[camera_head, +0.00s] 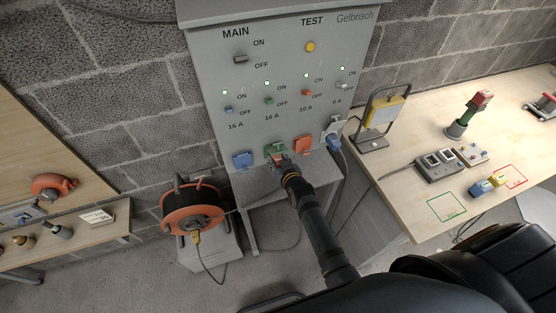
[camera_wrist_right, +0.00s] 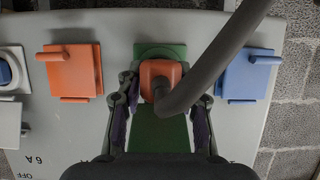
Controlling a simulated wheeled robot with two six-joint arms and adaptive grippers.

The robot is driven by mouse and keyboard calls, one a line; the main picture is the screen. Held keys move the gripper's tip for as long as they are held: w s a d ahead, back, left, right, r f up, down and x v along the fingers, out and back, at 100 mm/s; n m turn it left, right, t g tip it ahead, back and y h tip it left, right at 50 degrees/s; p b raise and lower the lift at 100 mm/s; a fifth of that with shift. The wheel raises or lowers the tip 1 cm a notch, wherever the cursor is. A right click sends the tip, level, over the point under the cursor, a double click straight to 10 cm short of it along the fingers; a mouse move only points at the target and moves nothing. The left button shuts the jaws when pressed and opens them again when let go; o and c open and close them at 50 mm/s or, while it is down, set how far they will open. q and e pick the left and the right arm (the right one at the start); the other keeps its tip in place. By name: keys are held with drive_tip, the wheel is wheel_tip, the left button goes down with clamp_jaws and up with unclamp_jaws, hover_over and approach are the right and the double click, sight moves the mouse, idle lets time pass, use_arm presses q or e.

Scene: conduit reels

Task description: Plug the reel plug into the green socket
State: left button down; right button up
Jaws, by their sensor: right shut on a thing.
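The green socket (camera_head: 271,149) is on the grey panel's lower row, between a blue and an orange socket. My right gripper (camera_head: 281,161) is in front of it. In the right wrist view the gripper (camera_wrist_right: 165,88) is shut on the orange reel plug (camera_wrist_right: 157,70), a finger on each side. A thick dark cable leaves the plug toward the camera. Green parts of the socket (camera_wrist_right: 158,130) show above and below the plug, which covers the opening. I cannot tell whether the plug is seated or just in front. My left gripper is not in view.
The orange-and-black cable reel (camera_head: 192,210) stands left of the panel, its cable running toward my right gripper. The blue socket (camera_head: 242,160) and orange socket (camera_head: 302,146) flank the green one closely. A workbench (camera_head: 410,180) with devices stands at the right.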

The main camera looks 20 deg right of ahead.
drive_tip(key=shift+w, duration=0.55)
drive_tip(key=o, duration=1.2)
drive_tip(key=shift+c, duration=0.2)
drive_tip(key=v, duration=0.7)
drive_tip(key=shift+s+r, duration=0.15)
drive_tip(key=shift+s, duration=0.15)
